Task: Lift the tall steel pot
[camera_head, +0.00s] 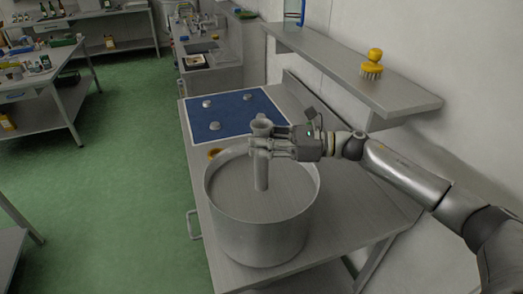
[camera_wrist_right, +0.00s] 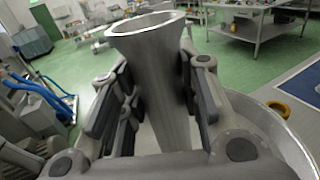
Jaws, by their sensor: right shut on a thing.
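A wide, open steel pot (camera_head: 262,237) stands upright on the steel table at the near end. My right gripper (camera_head: 262,143) is above the pot's opening. It is shut around a slim grey metal piece with a flared top (camera_head: 261,175), which is upright and reaches down over the pot's inside. I cannot tell whether its lower end touches the pot. In the right wrist view the flared piece (camera_wrist_right: 160,85) sits between the two fingers of the right gripper (camera_wrist_right: 157,105), and part of the pot's rim (camera_wrist_right: 295,150) shows at right. My left gripper is out of view.
The steel table (camera_head: 345,215) has a blue mat (camera_head: 238,111) with several grey knobs behind the pot. A yellow ring (camera_head: 213,152) lies by the pot's far left rim. A wall shelf (camera_head: 335,62) with a yellow brush (camera_head: 372,66) hangs at right.

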